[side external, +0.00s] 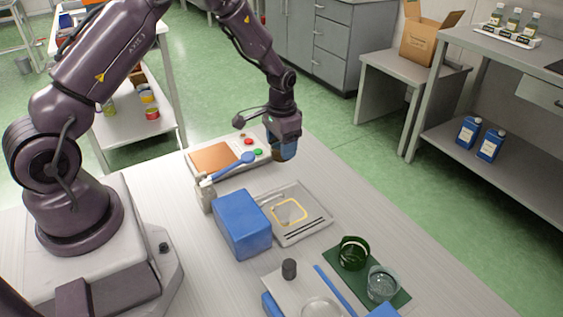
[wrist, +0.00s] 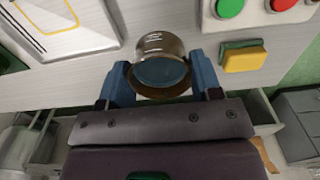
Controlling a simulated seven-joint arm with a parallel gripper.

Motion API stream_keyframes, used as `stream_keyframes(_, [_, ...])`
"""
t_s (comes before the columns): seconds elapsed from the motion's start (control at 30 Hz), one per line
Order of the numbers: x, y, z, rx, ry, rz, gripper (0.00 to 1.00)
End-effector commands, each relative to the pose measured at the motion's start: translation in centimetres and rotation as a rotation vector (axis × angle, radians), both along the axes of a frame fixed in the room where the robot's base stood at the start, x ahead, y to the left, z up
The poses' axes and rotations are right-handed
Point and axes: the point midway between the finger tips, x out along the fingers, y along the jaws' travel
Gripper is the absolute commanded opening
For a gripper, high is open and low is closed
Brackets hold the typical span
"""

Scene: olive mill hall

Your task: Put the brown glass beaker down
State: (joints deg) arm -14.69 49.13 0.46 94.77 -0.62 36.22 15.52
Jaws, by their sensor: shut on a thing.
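The brown glass beaker (wrist: 160,64) is between the two blue fingers of my gripper (wrist: 163,82) in the wrist view, with its round mouth toward the camera. My gripper is shut on it. In the side view my gripper (side external: 284,148) points down near the table's far edge, just right of the button panel. The beaker is mostly hidden by the blue fingers there. I cannot tell whether its base touches the table (side external: 330,185).
A button panel (side external: 213,158) lies left of my gripper. A blue box (side external: 242,224) and a flat tray with a yellow outline (side external: 318,220) are nearer. A green mat (side external: 400,299) bears green (side external: 353,253) and clear (side external: 382,284) glass beakers.

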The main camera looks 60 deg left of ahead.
Motion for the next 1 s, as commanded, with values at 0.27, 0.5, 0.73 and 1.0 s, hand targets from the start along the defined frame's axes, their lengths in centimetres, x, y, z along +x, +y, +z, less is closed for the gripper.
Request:
stream_keyframes(0.27, [0.1,0.0,-2.1,0.000,-0.002,0.000,0.43])
stream_keyframes(0.5, [0.0,0.0,-5.0,0.000,-0.001,0.001,0.43])
stream_keyframes(0.73, [0.1,0.0,-5.2,0.001,-0.003,0.001,0.43])
stream_keyframes(1.0, [0.1,0.0,-5.5,0.001,-0.002,0.001,0.69])
